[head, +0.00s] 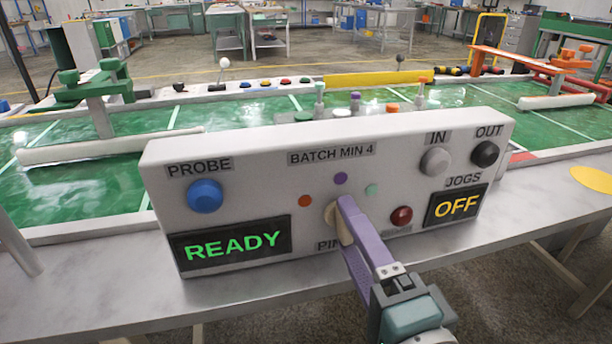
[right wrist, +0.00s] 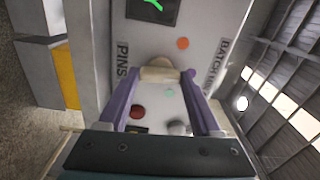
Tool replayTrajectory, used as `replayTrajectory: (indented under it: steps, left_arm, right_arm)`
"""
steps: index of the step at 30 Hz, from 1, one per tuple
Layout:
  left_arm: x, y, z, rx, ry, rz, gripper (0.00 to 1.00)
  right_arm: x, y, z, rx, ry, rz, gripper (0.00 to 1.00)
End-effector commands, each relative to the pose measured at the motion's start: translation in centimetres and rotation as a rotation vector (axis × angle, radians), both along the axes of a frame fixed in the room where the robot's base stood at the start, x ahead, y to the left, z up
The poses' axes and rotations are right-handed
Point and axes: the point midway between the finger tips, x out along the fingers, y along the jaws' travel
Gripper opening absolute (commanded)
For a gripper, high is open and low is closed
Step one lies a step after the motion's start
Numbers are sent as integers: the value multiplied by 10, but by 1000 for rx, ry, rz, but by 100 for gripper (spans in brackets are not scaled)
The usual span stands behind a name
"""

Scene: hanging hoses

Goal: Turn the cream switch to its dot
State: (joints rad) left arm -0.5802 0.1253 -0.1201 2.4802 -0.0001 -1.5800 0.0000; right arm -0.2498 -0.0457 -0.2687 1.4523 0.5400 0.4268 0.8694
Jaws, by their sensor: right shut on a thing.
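The cream switch (head: 332,216) is on the front of the white panel (head: 265,150), low in the middle and partly hidden by my right gripper (head: 343,212). The purple fingers are shut on the switch, one on each side. In the right wrist view the switch (right wrist: 160,73) sits between both fingertips. An orange dot (head: 306,201), a purple dot (head: 340,178) and a teal dot (head: 372,189) arc above the switch. Where the switch points is hard to tell. My left gripper is out of view.
The panel also carries a blue PROBE button (head: 205,196), a red button (head: 401,216), a grey IN knob (head: 435,162) and a black OUT knob (head: 485,153). Displays read READY (head: 232,245) and OFF (head: 457,206). A green table (head: 60,180) lies behind.

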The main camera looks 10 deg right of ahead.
Motion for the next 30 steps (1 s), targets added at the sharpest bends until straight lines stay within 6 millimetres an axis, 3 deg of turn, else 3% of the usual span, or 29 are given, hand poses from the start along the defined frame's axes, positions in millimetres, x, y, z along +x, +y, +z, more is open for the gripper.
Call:
replayTrajectory:
  steps: [18, 30]
  left_arm:
    - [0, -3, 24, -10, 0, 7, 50]
    - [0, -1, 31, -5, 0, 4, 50]
  right_arm:
    - [0, 0, 2, -582, -19, -1, 9]
    - [0, 0, 1, -865, -30, -2, 9]
